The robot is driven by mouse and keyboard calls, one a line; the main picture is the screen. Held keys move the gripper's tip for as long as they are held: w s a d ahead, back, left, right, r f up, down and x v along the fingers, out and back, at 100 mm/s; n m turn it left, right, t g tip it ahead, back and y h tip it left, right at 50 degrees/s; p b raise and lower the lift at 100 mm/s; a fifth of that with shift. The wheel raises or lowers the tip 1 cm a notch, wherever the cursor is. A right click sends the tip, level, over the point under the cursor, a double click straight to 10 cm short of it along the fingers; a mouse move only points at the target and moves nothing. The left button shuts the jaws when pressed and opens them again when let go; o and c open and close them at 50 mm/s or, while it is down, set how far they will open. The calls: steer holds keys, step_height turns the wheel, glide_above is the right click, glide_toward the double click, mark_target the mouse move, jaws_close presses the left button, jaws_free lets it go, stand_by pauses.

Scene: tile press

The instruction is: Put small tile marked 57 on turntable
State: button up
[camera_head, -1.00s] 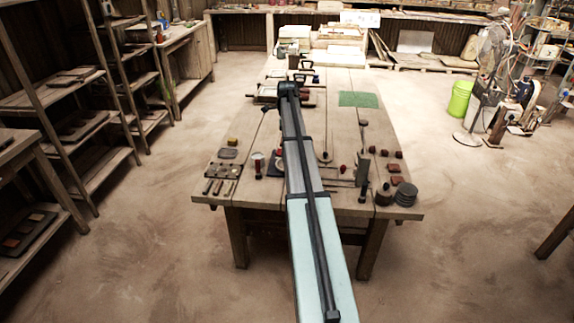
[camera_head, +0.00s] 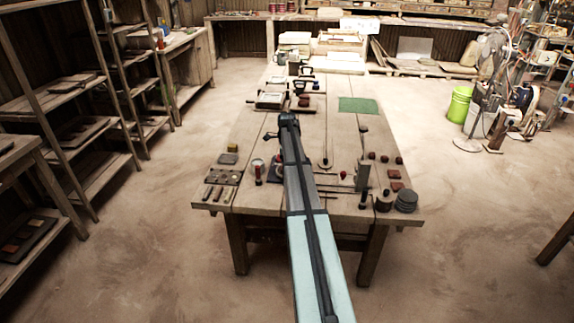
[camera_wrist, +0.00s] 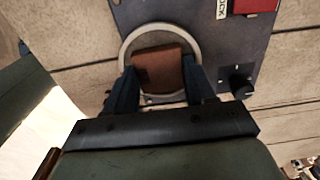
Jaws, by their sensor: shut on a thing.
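My gripper (camera_wrist: 160,84) is shut on a small reddish-brown tile (camera_wrist: 158,66), with one blue finger on each side of it. No number can be read on the tile. In the wrist view the tile overlaps a round disc with a pale metal rim (camera_wrist: 127,50), which looks like the turntable, set on a blue-grey base plate. Whether the tile touches the disc or hangs above it cannot be told. In the head view my arm's wrist (camera_head: 288,121) is over the middle of the bench, and the fingers and tile are hidden.
The base plate (camera_wrist: 215,50) carries a black knob (camera_wrist: 241,83), a red block (camera_wrist: 255,5) and a partly cut-off "LOCK" label. The wooden bench (camera_head: 335,130) holds a green mat (camera_head: 358,104), reddish tiles (camera_head: 396,186) and stacked grey discs (camera_head: 406,200).

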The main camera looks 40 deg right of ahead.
steer(key=shift+f, duration=0.15)
steer(key=o, duration=1.1)
steer(key=shift+c, duration=0.2)
step_height(320, 180, up, 12)
steer(key=shift+r, duration=0.2)
